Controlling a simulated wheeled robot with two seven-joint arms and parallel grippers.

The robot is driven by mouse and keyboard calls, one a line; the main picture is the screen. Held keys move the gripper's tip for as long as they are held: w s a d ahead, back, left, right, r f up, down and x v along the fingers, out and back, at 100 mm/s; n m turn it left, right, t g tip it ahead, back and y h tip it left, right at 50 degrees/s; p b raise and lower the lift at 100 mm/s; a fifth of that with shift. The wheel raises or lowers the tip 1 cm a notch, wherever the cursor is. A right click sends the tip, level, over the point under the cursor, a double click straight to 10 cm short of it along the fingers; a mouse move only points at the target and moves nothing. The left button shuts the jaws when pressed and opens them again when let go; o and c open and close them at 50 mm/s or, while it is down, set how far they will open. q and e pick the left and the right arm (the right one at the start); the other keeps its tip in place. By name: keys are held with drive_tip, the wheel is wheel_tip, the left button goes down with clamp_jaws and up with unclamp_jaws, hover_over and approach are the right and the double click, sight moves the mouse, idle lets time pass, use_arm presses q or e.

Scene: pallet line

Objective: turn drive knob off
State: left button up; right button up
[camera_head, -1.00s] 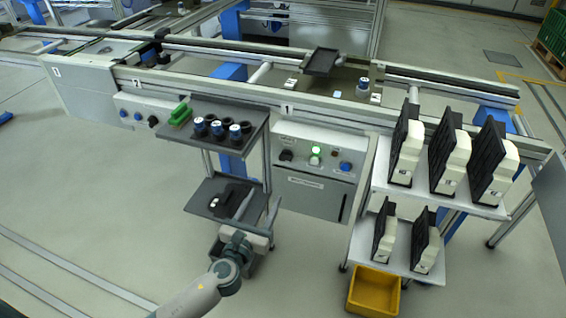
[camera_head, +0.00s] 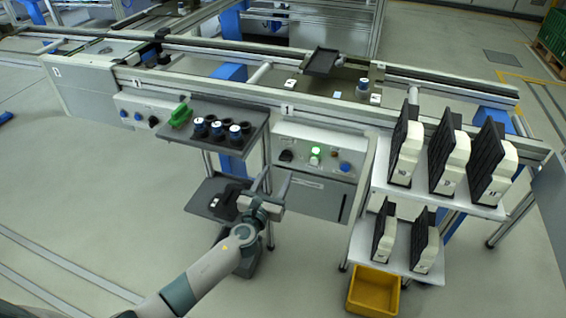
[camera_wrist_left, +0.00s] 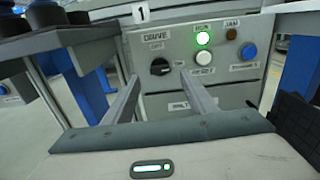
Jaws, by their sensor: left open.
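The black drive knob (camera_head: 286,156) sits at the left of the grey control panel under the conveyor. In the left wrist view the knob (camera_wrist_left: 160,67) is under a "DRIVE" label, its pointer line tilted; the small position marks are hard to read. The green run light (camera_wrist_left: 203,38) is lit. My left gripper (camera_head: 275,180) is open and empty, below and in front of the panel. In the left wrist view its two fingers (camera_wrist_left: 158,88) reach toward the panel, apart from each other, with the knob beyond the gap between them. My right gripper is not in view.
A white button (camera_wrist_left: 204,57), an unlit jam light (camera_wrist_left: 232,34) and a blue button (camera_wrist_left: 249,51) share the panel. A shelf cart (camera_head: 240,110) with dark cups stands close left. A white rack (camera_head: 440,190) stands right, above a yellow bin (camera_head: 374,291).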

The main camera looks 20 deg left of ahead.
sight(284, 160)
use_arm(q)
drive_tip(key=w, duration=0.7)
drive_tip(key=shift+d+b, duration=0.1)
drive_tip(key=shift+b, duration=0.2)
drive_tip(key=c, duration=1.1)
